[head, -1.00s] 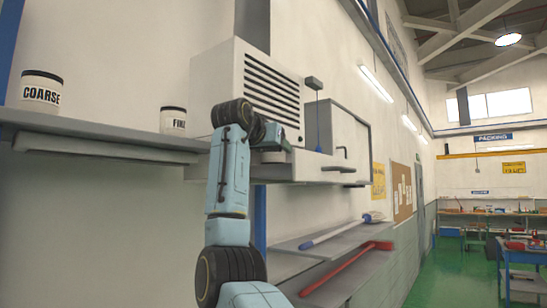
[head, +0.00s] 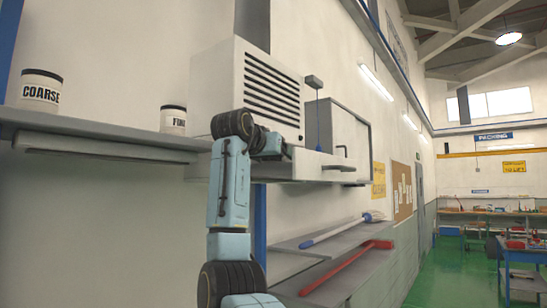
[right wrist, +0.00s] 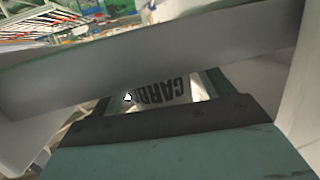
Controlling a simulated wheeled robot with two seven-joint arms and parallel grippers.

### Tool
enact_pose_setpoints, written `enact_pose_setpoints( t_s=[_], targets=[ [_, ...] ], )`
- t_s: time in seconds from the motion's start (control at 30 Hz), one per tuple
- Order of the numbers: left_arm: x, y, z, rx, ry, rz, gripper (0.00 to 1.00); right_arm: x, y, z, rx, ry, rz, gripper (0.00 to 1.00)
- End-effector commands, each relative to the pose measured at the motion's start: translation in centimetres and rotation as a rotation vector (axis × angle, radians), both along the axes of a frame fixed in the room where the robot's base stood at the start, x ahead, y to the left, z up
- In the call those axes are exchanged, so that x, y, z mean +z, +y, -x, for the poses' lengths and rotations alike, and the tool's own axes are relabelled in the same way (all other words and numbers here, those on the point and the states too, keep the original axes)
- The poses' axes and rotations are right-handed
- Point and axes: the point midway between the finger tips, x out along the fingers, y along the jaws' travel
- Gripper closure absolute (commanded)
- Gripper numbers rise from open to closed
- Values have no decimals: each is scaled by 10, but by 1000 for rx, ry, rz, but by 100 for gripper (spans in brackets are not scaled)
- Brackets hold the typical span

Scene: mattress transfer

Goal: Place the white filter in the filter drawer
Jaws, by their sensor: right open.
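A white piece with dark lettering reading "CARB" (right wrist: 168,91) shows between the fingers of my right gripper (right wrist: 160,98) in the right wrist view, partly covered by the gripper body and a pale band. I take it to be the white filter. The gripper is open around it; contact cannot be told. In the head view the right gripper (head: 278,151) is down at the drawer, its fingertips hidden. The filter drawer (head: 318,168) is pulled out below the louvred unit (head: 270,88). A pale wall (right wrist: 150,62), seemingly the drawer's, crosses the wrist view. My left gripper is not in view.
White jars marked COARSE (head: 40,92) and FINE (head: 173,121) stand on the grey shelf (head: 100,130) at left. A lower shelf (head: 320,245) holds a red bar (head: 345,265) and a long-handled tool.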

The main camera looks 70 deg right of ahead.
Motion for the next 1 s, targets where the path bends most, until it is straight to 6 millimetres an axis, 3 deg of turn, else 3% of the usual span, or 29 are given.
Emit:
enact_pose_setpoints(
  t_s=[0.17, 0.7, 1.0],
  targets=[
    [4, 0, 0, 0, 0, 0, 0, 5, 0, 0, 0, 0, 0, 20],
    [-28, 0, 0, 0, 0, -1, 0, 22, 100, -11, 3, -2, 1, 20],
    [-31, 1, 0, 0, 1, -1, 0, 27, 118, -13, 0, 0, 0, 20]
  ],
)
